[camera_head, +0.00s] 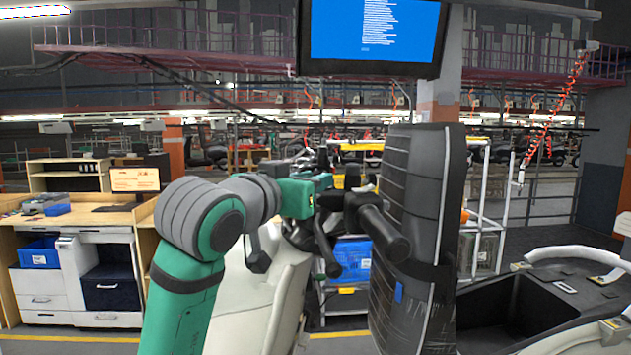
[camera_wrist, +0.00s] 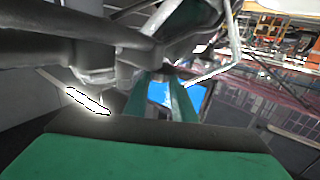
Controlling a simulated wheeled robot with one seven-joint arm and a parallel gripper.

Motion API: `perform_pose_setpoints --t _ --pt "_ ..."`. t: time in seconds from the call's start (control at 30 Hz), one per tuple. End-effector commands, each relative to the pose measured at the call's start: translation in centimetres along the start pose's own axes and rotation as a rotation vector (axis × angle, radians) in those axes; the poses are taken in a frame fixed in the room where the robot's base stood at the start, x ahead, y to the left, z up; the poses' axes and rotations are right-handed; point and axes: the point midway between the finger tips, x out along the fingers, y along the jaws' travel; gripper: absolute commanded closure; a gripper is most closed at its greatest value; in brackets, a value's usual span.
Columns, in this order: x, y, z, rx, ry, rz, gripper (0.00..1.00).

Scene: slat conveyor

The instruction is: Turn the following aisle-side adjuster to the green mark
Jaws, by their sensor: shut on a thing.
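My gripper (camera_head: 340,192) is at the end of my green and grey arm in the head view, in front of the left side of a tall dark ribbed, padded part (camera_head: 398,210). It is shut on a dark part among black bars, apparently the adjuster, whose shape is mostly hidden. A black bar with a rounded end (camera_head: 386,238) sticks out beside the gripper. In the wrist view, dark grey bars (camera_wrist: 80,42) fill the upper left, close to the camera. I cannot make out a green mark apart from the green of my own arm.
A pale moulded panel (camera_head: 262,300) stands behind my arm. An open black tub with white rails (camera_head: 520,310) is at the lower right. A wooden workbench (camera_head: 85,235) stands at the left and a screen (camera_head: 372,32) hangs above. A blue crate (camera_head: 350,258) sits behind.

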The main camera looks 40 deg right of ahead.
Motion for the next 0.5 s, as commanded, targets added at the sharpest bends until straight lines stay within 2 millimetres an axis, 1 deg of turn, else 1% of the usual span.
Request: perform_pose_setpoints --t 0.17,0.4,0.43,0.47,0.5 --pt "-0.08 -0.07 0.08 -0.001 0.000 0.034 0.99" --pt "-0.06 0.05 0.07 0.000 0.000 0.035 0.99" --pt "-0.06 0.04 0.08 0.000 0.000 0.035 0.74" --pt "-0.07 0.05 0.08 0.000 -0.001 0.035 0.67" --pt "-0.06 0.05 0.07 0.000 0.000 0.035 0.58"
